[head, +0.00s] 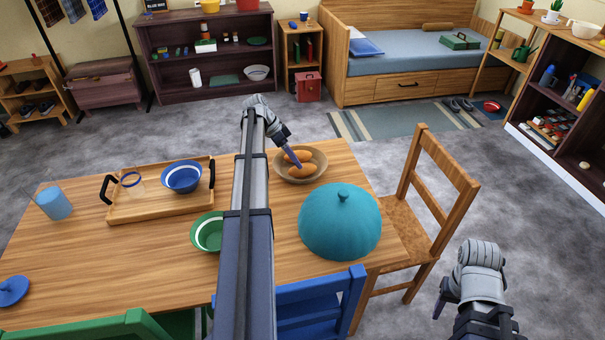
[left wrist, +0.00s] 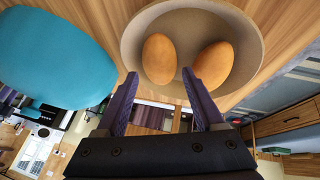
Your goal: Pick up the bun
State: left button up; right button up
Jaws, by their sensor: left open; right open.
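Two brown, egg-shaped buns lie side by side in a tan bowl (head: 319,168) near the table's far right end. In the head view one bun (head: 303,155) is farther back and the other bun (head: 302,171) nearer. My left gripper (head: 294,158) is over the bowl, pointing down, and partly covers the buns. In the left wrist view it is open (left wrist: 160,75), with one bun (left wrist: 159,58) framed between its fingers and the other bun (left wrist: 213,64) beyond the right finger. Contact cannot be told. My right gripper (head: 440,302) is away from the table at the lower right, empty.
A teal dome (head: 340,222) stands close in front of the bowl. A green bowl (head: 208,232) and a wooden tray (head: 150,209) with a blue bowl (head: 182,177) are left of my left arm. A wooden chair (head: 430,190) stands at the table's right end.

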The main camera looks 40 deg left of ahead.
pick_arm(q)
jog(key=b+x, duration=0.3)
jog(key=x, duration=0.1)
jog(key=shift+f, duration=0.2)
jog(key=shift+r, duration=0.15)
jog(key=shift+c, duration=0.2)
jog(key=c, duration=1)
notch_tip(320, 180, up, 10)
jog(key=p, duration=1)
